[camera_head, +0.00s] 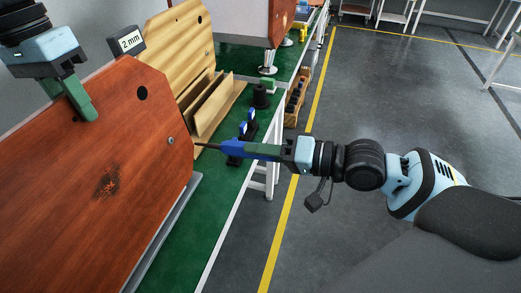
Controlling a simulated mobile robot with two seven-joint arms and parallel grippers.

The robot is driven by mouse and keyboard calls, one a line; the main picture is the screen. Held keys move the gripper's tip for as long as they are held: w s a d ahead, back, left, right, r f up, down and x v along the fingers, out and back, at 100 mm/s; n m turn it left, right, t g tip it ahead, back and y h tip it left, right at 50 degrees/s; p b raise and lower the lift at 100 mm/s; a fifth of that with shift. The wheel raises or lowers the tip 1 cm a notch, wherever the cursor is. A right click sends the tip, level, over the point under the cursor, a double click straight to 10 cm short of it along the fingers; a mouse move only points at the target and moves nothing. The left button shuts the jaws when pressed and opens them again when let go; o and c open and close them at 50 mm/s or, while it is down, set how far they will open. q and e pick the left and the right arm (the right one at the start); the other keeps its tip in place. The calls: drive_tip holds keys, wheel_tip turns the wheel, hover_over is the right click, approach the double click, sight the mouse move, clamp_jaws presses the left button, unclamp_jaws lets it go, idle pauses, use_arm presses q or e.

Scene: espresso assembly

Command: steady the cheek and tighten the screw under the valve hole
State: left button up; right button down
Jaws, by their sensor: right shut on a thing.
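The cheek (70,170) is a large reddish-brown wood panel standing upright at the left, with a dark burnt mark on its face. The round black valve hole (141,93) is near its upper right corner. The screw (171,140) is a small grey head below and right of the hole. My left gripper (82,105) is at the cheek's top edge, a green finger lying over its face; its other finger is hidden. My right gripper (262,150) is shut on a blue-handled driver (235,146). The driver's thin dark shaft points left, its tip apart from the screw near the cheek's right edge.
A "2 mm" sign (127,40) stands behind the cheek. A lighter wooden panel (178,50) and wooden slats (215,105) are behind it on the green bench (215,185). Black holders with blue items (247,128) stand near the bench edge. The floor at right is open.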

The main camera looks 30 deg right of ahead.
use_arm(q)
drive_tip(key=shift+o, duration=1.3)
drive_tip(key=shift+r, duration=0.1)
wheel_tip(320, 180, up, 12)
drive_tip(key=w+a, duration=0.1)
drive_tip(key=shift+w+a, duration=0.1)
drive_tip(key=shift+f, duration=0.2)
